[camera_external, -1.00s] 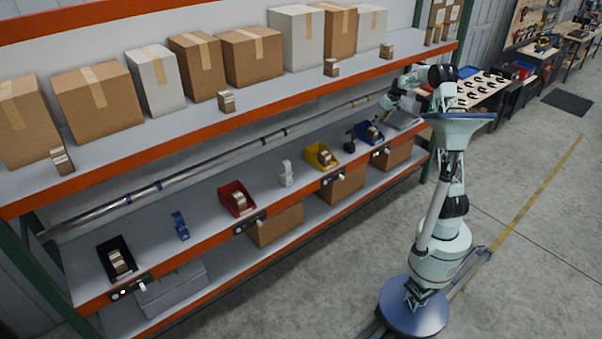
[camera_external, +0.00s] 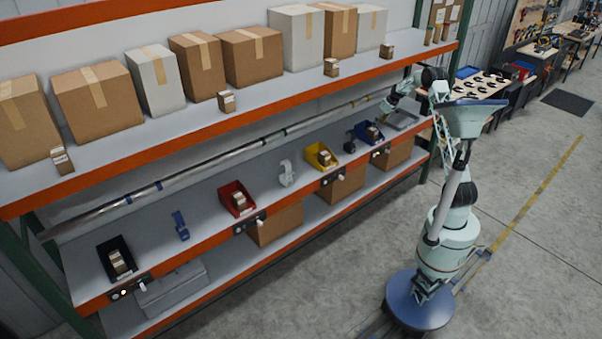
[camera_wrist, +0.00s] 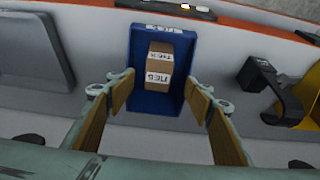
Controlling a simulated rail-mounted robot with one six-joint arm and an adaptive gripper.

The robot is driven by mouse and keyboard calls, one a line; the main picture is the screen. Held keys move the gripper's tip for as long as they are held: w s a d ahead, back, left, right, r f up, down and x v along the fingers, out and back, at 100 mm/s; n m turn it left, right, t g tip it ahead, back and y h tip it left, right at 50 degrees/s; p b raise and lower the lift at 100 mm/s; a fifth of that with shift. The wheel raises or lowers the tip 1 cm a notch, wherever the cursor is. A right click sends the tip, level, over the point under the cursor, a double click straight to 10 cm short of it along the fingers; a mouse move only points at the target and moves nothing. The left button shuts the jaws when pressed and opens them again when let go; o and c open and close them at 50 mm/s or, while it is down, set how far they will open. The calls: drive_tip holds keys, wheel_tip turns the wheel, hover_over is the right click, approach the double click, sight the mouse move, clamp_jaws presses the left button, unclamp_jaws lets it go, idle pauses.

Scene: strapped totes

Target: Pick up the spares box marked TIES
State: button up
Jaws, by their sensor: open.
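The spares box (camera_wrist: 159,68) is a small brown carton with white labels; the print is upside down in the wrist view and looks like TIES. It sits in a blue bin (camera_wrist: 143,101) on the middle shelf. In the external view the box (camera_external: 373,133) and blue bin (camera_external: 386,144) are at the right end of that shelf. My gripper (camera_wrist: 158,88) is open and empty, its two fingers to either side of the bin in the wrist view. In the external view my gripper (camera_external: 389,104) hangs above and just behind the bin. Finger contact is not visible.
A grey tray (camera_wrist: 40,60) lies on one side of the bin. The upper shelf (camera_external: 289,88) with cartons runs above. A long pipe (camera_external: 222,149) lies along the shelf back.

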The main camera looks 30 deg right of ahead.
sight(373, 129)
drive_tip(key=shift+w+f, duration=0.1)
drive_tip(key=shift+f, duration=0.1)
idle(0.3)
drive_tip(key=shift+x, duration=3.25)
drive_tip(key=shift+w+f, duration=0.1)
drive_tip(key=shift+f, duration=0.05)
drive_tip(key=shift+x, duration=2.45)
drive_tip(key=shift+d, duration=0.1)
drive_tip(key=shift+c, duration=0.7)
drive_tip(key=c, duration=0.9)
drive_tip(key=shift+r, duration=1.8)
drive_tip(key=s+d, duration=0.1)
drive_tip(key=s, duration=0.5)
drive_tip(key=s+b, duration=0.1)
drive_tip(key=s, duration=0.5)
drive_tip(key=s+d+b, duration=0.1)
drive_tip(key=s, duration=0.5)
drive_tip(key=shift+d, duration=0.3)
